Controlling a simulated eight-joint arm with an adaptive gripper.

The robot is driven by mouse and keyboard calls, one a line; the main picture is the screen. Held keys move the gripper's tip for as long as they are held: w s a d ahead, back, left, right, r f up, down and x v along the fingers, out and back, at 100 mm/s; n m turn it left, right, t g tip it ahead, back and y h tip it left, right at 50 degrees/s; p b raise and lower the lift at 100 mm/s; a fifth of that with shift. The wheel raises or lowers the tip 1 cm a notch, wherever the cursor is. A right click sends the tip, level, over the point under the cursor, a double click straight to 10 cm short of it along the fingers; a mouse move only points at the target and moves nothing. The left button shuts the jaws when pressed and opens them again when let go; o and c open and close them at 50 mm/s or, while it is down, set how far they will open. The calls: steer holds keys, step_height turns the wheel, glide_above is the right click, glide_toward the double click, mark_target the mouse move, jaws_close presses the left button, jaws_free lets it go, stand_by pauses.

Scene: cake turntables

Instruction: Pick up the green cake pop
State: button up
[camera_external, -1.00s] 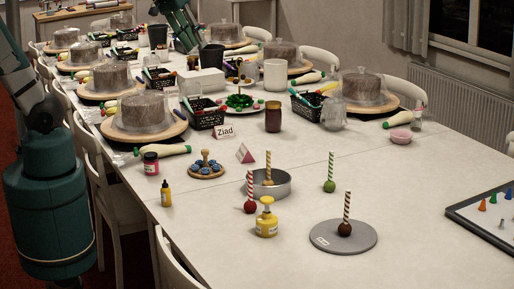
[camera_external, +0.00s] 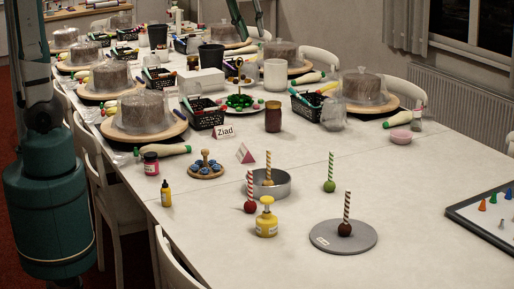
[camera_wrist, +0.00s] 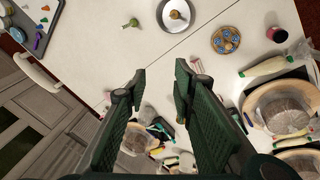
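The green cake pop (camera_external: 329,186) stands on the white table right of the grey metal ring, its green-and-white striped stick pointing up. In the wrist view the green cake pop (camera_wrist: 130,23) is small, near the top edge, left of the ring. My gripper (camera_wrist: 161,74) is open and empty, with a wide gap between its fingers. In the external view my gripper (camera_external: 252,35) is high at the top, over the far part of the table, well apart from the green cake pop.
The metal ring (camera_external: 284,190) holds another cake pop. Covered cakes and baskets crowd the far table. Clear table lies right of the green pop.

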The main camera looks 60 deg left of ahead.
steer(key=w+d+f+n+g, duration=0.2)
steer(key=w+d+f+n, duration=0.15)
steer(key=w+d, duration=0.65)
steer(key=n+g, duration=0.1)
steer(key=n, duration=0.4)
glide_above(330, 181)
steer(key=a, duration=0.1)
steer(key=shift+m+y, duration=0.25)
steer(key=shift+y, duration=0.05)
step_height(330, 181, down, 35)
steer(key=shift+w+a+r, duration=0.1)
steer(key=shift+w, duration=0.05)
steer(key=shift+f, duration=1.3)
steer(key=shift+f, duration=0.1)
steer(key=shift+d+f+b, duration=0.15)
steer(key=shift+f+b, duration=0.1)
steer(key=shift+f, duration=1)
steer(key=shift+d+f+b, duration=0.15)
steer(key=shift+f+b, duration=0.05)
steer(key=shift+f, duration=1.05)
